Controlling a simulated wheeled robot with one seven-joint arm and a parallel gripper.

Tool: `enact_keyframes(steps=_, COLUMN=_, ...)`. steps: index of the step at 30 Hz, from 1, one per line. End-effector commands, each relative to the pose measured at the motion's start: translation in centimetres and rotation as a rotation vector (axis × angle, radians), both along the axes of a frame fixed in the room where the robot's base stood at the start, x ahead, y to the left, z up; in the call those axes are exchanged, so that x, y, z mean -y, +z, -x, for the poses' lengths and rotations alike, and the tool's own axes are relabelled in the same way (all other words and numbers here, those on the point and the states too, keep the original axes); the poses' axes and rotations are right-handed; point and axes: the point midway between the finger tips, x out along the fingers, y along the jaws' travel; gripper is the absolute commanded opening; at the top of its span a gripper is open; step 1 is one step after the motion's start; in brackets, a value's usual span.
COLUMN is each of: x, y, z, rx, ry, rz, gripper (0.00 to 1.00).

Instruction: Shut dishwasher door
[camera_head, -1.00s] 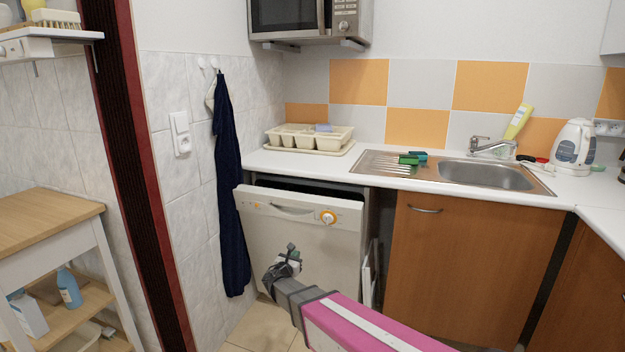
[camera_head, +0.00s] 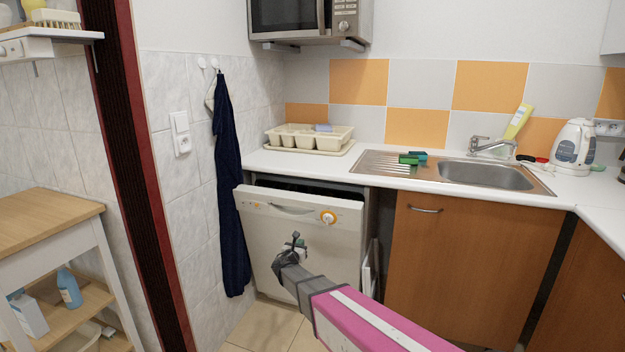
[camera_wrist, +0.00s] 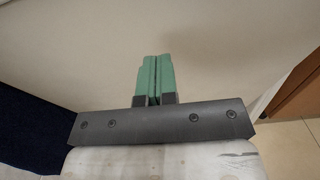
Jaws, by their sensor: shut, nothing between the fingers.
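The dishwasher door (camera_head: 285,228) is a white panel with a handle recess and an orange dial near its top. In the head view it is tilted slightly open, with a dark gap along its top under the counter. My gripper (camera_head: 297,241) is in front of the door's middle, its green fingers pointing at the panel. In the wrist view the gripper (camera_wrist: 155,78) has its two green fingers together and empty, with the pale door surface (camera_wrist: 215,50) filling the view ahead. I cannot tell whether the fingertips touch the door.
A dark blue cloth (camera_head: 230,180) hangs on the wall left of the dishwasher. A brown cabinet (camera_head: 470,265) stands to its right. The counter (camera_head: 300,167) runs above. A wooden cart (camera_head: 50,225) is at the far left. Tiled floor shows below the door.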

Motion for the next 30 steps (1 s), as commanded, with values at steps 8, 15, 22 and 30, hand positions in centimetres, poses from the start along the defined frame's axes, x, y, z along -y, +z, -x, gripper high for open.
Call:
enact_keyframes(steps=8, x=0.5, y=0.0, z=-1.3, rx=0.0, ry=0.0, rz=0.0, gripper=0.0)
enact_keyframes(steps=15, x=0.5, y=0.0, z=-1.3, rx=0.0, ry=0.0, rz=0.0, gripper=0.0)
enact_keyframes(steps=22, x=0.8, y=0.0, z=-2.5, rx=0.0, ry=0.0, rz=-0.001, gripper=0.0)
enact_keyframes(steps=30, x=1.5, y=0.0, z=-4.2, rx=0.001, ry=-0.001, rz=0.0, gripper=0.0)
